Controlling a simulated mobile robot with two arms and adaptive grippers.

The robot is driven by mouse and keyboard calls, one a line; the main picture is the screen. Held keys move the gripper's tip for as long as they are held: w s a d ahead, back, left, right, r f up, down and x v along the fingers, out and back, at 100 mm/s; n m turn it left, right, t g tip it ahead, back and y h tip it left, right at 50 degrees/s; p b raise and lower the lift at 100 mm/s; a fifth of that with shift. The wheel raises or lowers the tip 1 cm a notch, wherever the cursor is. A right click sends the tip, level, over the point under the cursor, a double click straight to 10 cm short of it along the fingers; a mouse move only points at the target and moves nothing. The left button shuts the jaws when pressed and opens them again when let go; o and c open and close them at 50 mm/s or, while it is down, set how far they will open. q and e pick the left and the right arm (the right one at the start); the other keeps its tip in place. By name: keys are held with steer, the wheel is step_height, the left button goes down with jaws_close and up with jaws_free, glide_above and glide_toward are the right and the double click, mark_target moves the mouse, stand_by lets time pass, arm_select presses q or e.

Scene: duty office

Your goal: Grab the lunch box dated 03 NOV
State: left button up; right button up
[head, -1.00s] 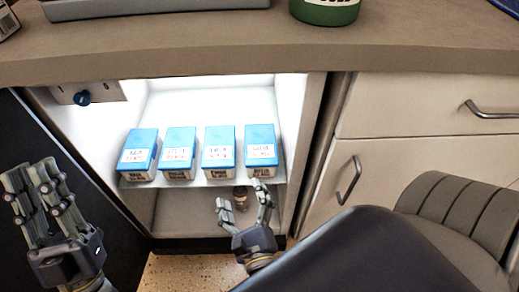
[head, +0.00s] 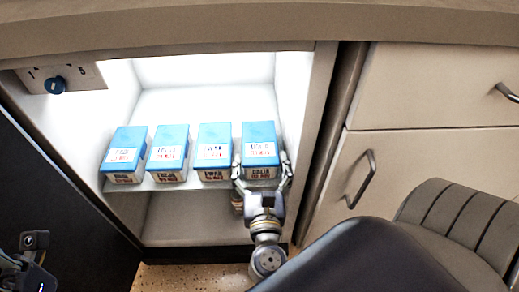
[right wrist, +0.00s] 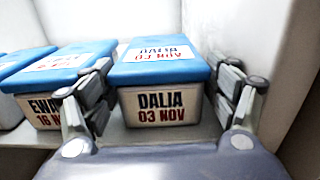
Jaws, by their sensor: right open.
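The lunch box reading DALIA 03 NOV (head: 260,148) has a blue lid and a pale body. It stands at the right end of a row on the upper shelf of the lit open fridge. It also shows in the right wrist view (right wrist: 160,107), label facing me. My right gripper (head: 262,170) is open, with one finger on each side of this box's front; in the right wrist view (right wrist: 163,78) the fingers flank it and are not closed on it. Part of my left gripper (head: 30,258) shows at the lower left corner, mostly cut off.
Several similar boxes stand to the left; the nearest, EWAN (head: 213,150), is dated 16 and sits close to my left-side finger. The fridge wall is close on the right. A small jar (head: 237,203) is partly hidden below the shelf. A dark chair (head: 370,255) fills the lower right.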

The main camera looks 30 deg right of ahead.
mark_target(260, 151)
steer(key=shift+x, duration=2)
steer(key=shift+r, duration=0.15)
steer(key=c, duration=1)
steer(key=shift+r, duration=0.15)
